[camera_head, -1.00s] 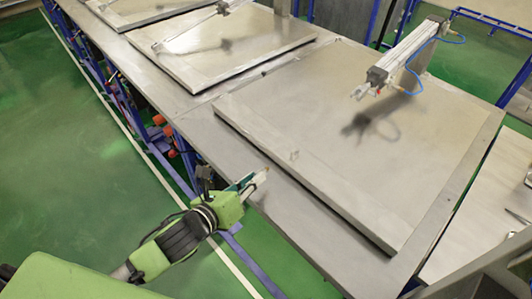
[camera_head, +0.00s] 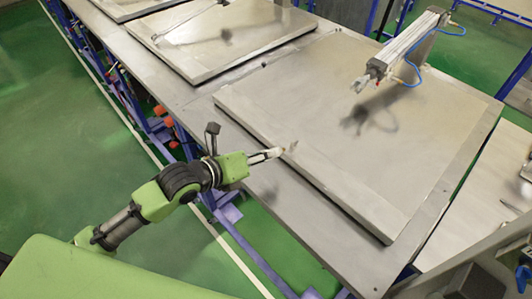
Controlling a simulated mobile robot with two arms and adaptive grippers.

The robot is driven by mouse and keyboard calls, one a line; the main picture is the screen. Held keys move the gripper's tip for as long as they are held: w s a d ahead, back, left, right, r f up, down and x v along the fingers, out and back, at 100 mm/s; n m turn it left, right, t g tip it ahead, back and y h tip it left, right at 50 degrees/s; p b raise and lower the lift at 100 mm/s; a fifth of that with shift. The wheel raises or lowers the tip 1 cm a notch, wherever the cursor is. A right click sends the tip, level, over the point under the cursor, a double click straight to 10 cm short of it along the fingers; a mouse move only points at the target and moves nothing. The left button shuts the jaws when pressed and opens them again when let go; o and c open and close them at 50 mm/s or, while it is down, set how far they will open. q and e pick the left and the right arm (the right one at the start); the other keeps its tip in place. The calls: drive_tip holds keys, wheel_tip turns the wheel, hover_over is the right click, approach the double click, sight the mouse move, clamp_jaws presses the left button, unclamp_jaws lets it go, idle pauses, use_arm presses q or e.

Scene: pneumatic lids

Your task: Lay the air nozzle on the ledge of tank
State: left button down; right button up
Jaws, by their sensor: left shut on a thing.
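My left gripper (camera_head: 276,154) reaches in from the left over the near edge of the large flat metal lid (camera_head: 340,90). It is shut on a small, slender, pale thing, which I take for the air nozzle; its shape is mostly hidden by the fingers. The tank's flat metal ledge (camera_head: 262,192) runs along the near side of the lid, below the gripper. My right gripper is not in view.
A pneumatic cylinder (camera_head: 408,42) with blue hoses slants over the lid at the upper right. A second lid (camera_head: 205,42) lies farther back. Blue frame legs and red fittings (camera_head: 162,115) line the tank's side. The green floor (camera_head: 60,150) at left is clear.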

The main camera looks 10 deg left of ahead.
use_arm(q)
drive_tip(key=b, duration=0.4)
hover_over(266, 181)
wheel_tip(266, 181, down, 6)
drive_tip(key=shift+r, duration=0.2)
drive_tip(key=shift+f+b, duration=1)
drive_tip(key=shift+f, duration=0.35)
drive_tip(key=c, duration=1.9)
unclamp_jaws()
drive_tip(key=shift+s+a+r+p, duration=0.2)
drive_tip(key=shift+s+a+p, duration=0.1)
drive_tip(key=shift+s+p, duration=0.1)
drive_tip(key=p+v, duration=0.3)
drive_tip(key=v, duration=0.3)
